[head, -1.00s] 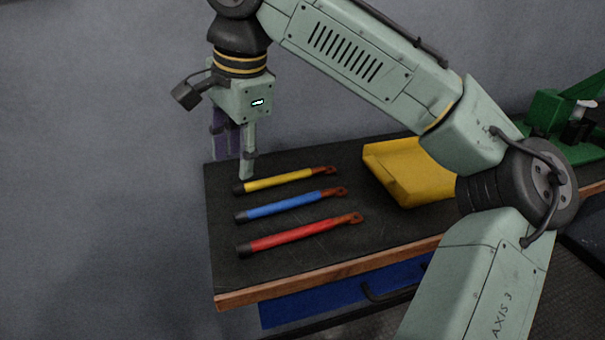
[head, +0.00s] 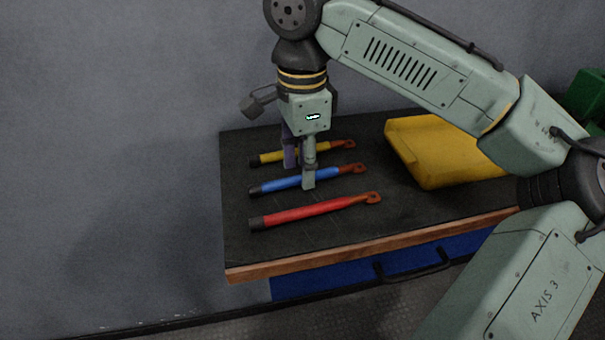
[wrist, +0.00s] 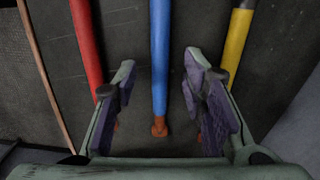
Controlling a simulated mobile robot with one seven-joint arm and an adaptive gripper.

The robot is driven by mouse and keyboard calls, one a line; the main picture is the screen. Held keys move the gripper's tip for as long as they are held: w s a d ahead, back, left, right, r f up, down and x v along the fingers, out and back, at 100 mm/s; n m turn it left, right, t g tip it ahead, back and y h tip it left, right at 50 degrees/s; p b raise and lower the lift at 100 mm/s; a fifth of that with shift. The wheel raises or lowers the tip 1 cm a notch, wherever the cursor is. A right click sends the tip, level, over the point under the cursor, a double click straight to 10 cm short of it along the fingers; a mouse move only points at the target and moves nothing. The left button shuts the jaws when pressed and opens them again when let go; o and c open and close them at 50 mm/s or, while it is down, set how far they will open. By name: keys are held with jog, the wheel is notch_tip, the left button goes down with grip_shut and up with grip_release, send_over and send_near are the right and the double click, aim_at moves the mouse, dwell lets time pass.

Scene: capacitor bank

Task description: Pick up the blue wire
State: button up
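The blue wire (head: 275,184) lies on the dark bench top between the yellow wire (head: 270,157) and the red wire (head: 300,212). It has a black end at the left and a copper-coloured lug at the right. My gripper (head: 299,165) is open over its middle, with one finger on the near side and one on the far side. In the wrist view, the blue wire (wrist: 160,60) runs between the two open fingers, with space on both sides. I cannot tell whether the fingertips touch the bench.
A yellow bag-like object (head: 435,150) lies on the bench to the right of the wires. The bench (head: 245,235) has a wooden front edge and a blue drawer front (head: 340,283) below. A grey wall stands behind. The red and yellow wires lie close beside the fingers.

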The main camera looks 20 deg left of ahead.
jog(key=shift+f, duration=0.7)
jog(key=shift+c, duration=0.5)
grip_shut()
